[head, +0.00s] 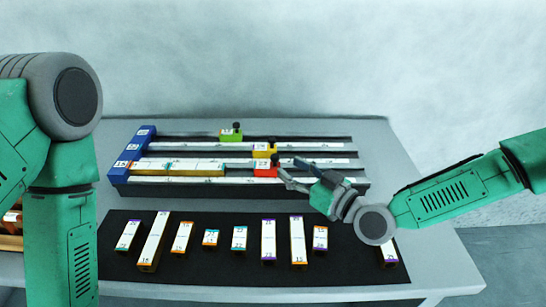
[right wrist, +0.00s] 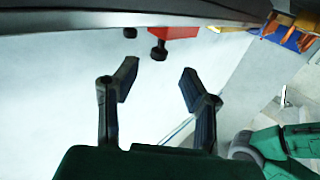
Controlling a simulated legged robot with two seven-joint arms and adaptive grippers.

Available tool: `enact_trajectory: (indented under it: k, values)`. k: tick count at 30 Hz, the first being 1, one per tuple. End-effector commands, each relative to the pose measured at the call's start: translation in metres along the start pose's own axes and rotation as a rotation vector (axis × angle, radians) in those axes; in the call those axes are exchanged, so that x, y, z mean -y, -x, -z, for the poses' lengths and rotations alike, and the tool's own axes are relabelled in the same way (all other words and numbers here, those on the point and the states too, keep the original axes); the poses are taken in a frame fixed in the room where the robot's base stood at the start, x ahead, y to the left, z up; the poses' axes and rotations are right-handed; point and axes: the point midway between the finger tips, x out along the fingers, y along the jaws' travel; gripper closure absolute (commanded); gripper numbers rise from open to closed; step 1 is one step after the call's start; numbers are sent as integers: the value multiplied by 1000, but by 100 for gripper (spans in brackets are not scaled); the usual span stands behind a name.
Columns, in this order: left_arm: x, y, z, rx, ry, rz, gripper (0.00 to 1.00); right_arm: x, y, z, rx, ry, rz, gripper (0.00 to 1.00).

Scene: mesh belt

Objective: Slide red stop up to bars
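The red stop (head: 265,171) with a dark knob sits on the front rail of the rack. In the right wrist view the red stop (right wrist: 174,32) is at the top with its black knob (right wrist: 158,52) pointing toward my gripper. The white-topped bars (head: 180,167) lie end to end at the left of the same rail, with a gap between them and the stop. My right gripper (head: 289,168) is just right of the stop; in its wrist view the fingers (right wrist: 159,76) are spread and empty, with the knob beyond the tips. My left gripper is out of view.
A yellow stop (head: 263,149) and a green stop (head: 231,133) sit on the rails behind. Blue numbered blocks (head: 133,152) close the left end. My left arm fills the left edge.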

Motion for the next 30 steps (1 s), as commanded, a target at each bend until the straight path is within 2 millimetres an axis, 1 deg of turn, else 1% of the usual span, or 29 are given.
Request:
enact_trajectory:
  k: [1,3,6,9,15,22,23,24,25,26,30]
  values:
    - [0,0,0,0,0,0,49,1,-12,0,-2,-1,0,62]
    - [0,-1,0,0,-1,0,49,1,-25,0,-1,-1,0,62]
    - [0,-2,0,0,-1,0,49,1,-41,0,-1,-1,0,62]
    - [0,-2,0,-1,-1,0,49,1,-53,0,-1,0,1,62]
    - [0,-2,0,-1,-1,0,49,1,-63,0,1,-1,0,62]
    - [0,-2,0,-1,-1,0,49,1,-63,0,0,-1,0,62]
    - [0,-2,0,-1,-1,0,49,1,-63,0,0,-1,0,69]
    - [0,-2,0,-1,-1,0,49,1,-63,0,0,-1,0,84]
    - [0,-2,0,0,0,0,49,1,-63,0,0,-1,0,94]
    - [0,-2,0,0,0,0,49,1,-63,0,0,-1,0,100]
    - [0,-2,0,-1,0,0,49,1,-63,0,0,-1,0,100]
